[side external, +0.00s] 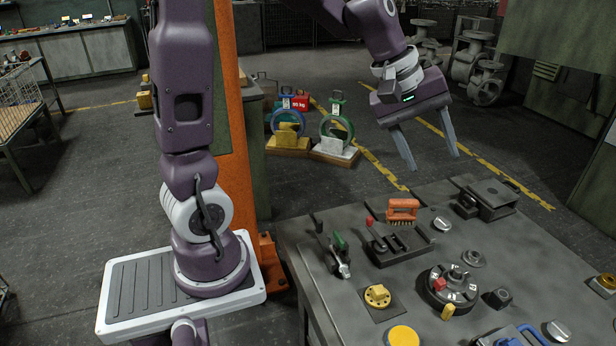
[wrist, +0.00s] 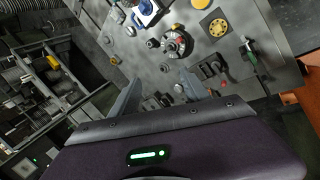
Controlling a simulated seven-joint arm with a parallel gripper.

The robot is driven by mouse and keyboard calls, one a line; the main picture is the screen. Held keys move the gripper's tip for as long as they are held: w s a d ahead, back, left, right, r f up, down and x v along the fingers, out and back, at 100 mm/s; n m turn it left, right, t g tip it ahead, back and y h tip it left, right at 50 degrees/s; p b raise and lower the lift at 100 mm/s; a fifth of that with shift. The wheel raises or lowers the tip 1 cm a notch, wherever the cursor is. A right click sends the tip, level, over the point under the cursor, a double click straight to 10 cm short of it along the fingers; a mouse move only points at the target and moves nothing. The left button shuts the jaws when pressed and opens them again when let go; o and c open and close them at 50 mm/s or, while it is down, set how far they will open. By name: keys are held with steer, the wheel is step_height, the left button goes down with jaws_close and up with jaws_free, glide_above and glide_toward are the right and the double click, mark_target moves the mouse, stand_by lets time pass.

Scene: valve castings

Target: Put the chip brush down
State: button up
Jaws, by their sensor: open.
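The chip brush (side external: 402,211) has an orange handle and short pale bristles pointing down. It sits upright at the back of the black fixture on the grey bench (side external: 330,270); I cannot tell whether it rests on the fixture or on the bench top. My gripper (side external: 433,162) is open and empty, raised above the bench's back edge, apart from the brush and above and right of it in the side view. Its two spread fingers also show in the wrist view (wrist: 158,82), where I cannot make out the brush.
The black fixture (side external: 400,243) with a red knob is in front of the brush. A round dial fixture (side external: 452,287), a yellow flanged part (side external: 377,296), a green-handled tool (side external: 340,255) and a dark block (side external: 487,196) stand around. Bare bench lies between them.

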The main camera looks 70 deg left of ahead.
steer(key=s+d+r+m+y, duration=0.1)
steer(key=s+d+m+y, duration=0.1)
steer(key=s+m, duration=1)
steer(key=s, duration=1.1)
steer(key=shift+c, duration=0.6)
